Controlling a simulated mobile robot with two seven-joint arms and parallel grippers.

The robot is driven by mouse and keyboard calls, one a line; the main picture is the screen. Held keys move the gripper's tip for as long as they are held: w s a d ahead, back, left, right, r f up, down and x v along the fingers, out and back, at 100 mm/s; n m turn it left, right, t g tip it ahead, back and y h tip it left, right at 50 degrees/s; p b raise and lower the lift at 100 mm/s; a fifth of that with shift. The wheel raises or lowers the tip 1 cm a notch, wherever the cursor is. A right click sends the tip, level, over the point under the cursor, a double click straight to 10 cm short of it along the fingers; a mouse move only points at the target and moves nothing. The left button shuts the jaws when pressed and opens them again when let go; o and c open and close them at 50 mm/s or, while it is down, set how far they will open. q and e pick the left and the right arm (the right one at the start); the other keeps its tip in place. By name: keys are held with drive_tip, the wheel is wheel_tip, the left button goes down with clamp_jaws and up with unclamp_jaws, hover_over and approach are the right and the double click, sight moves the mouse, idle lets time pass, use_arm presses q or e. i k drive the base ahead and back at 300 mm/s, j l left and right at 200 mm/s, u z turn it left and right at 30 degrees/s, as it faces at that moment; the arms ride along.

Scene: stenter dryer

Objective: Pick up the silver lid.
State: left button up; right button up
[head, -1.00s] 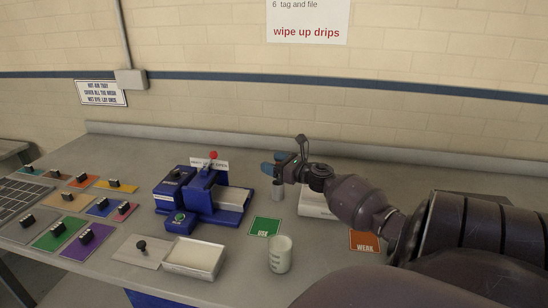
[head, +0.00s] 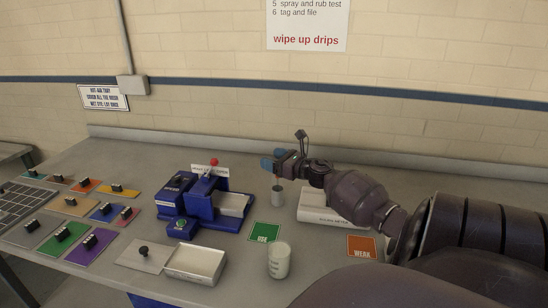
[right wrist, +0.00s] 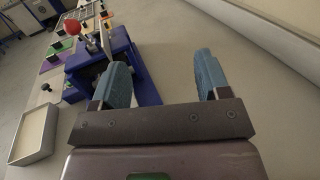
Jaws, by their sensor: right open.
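The silver lid (head: 143,256) is a flat grey square plate with a black knob (head: 143,250). It lies on the bench just left of an open white tray (head: 170,272), which also shows in the right wrist view (right wrist: 14,156). My right gripper (head: 270,162) is open and empty, above the back of the bench, well to the right of and behind the lid. Its two blue fingers stand apart in the right wrist view (right wrist: 162,75). My left gripper is not in view.
A blue machine with a red ball (head: 214,161) stands between the lid and my right gripper. A small grey cylinder (head: 277,198) stands below the gripper. A white cup (head: 278,261) is right of the tray. Several coloured plates with black handles lie left.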

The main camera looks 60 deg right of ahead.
sight(147, 257)
drive_tip(key=k+j, duration=0.2)
drive_tip(key=j, duration=0.2)
drive_tip(key=k+j, duration=0.2)
drive_tip(key=j, duration=0.15)
drive_tip(key=k+j, duration=0.2)
drive_tip(key=j, duration=0.2)
